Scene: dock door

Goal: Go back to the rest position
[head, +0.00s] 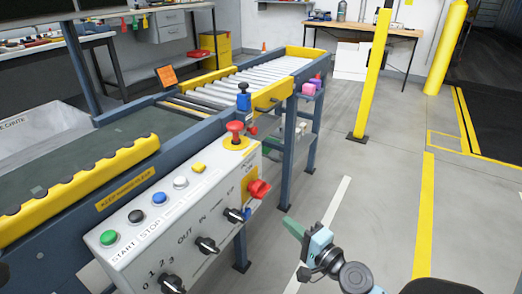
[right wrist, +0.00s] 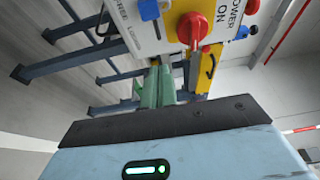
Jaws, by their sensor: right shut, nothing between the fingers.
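My right gripper (head: 291,226) is in the lower middle of the head view, to the right of the white control panel (head: 150,238) and apart from it. Its green fingers are shut with nothing between them. In the right wrist view the closed fingers (right wrist: 156,86) point towards the panel (right wrist: 150,45), with its red knob (right wrist: 193,28) and a blue knob (right wrist: 149,9) above them. My left gripper is not in the head view.
A conveyor (head: 245,90) with rollers and blue legs runs away behind the panel. A red emergency button (head: 235,128) and a red switch (head: 258,188) stick out from the panel. A yellow post (head: 372,75) stands right. The floor (head: 370,195) between is clear.

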